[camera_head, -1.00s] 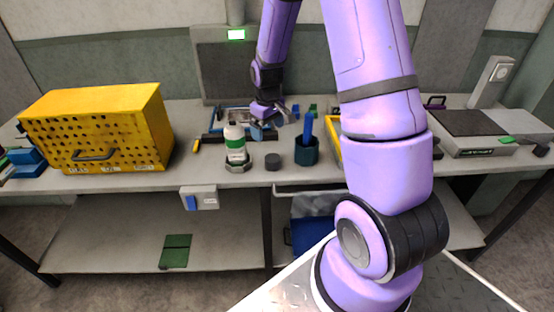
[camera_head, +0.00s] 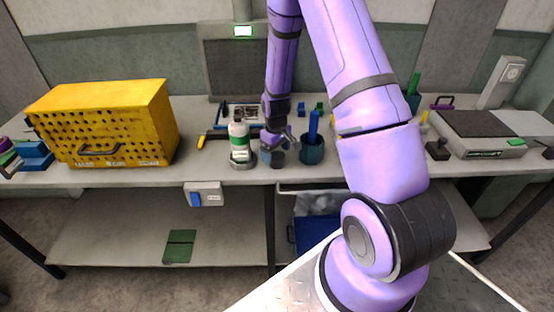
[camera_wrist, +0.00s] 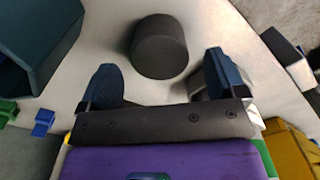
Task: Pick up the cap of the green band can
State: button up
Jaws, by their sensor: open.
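The green band can (camera_head: 238,142), white with a green band, stands upright in a grey base on the bench. A short dark grey cylinder, seemingly the cap (camera_head: 278,159), stands on the bench just right of it. In the wrist view the cap (camera_wrist: 160,47) lies ahead of my gripper, centred between the fingers. My gripper (camera_head: 277,144) is at the cap, behind and above it in the head view. Its two blue fingertips (camera_wrist: 160,66) are spread wide on either side, with nothing held. Contact with the cap cannot be told.
A teal holder (camera_head: 311,151) with a blue item stands close right of the cap; it also shows in the wrist view (camera_wrist: 42,38). A yellow perforated box (camera_head: 120,120) is at left. A scale (camera_head: 480,135) is at right.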

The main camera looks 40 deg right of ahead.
aim_at(276, 154)
jog(key=shift+f, duration=1.55)
jog(key=c, duration=1)
jog(key=shift+w+r, duration=0.1)
jog(key=shift+r, duration=0.05)
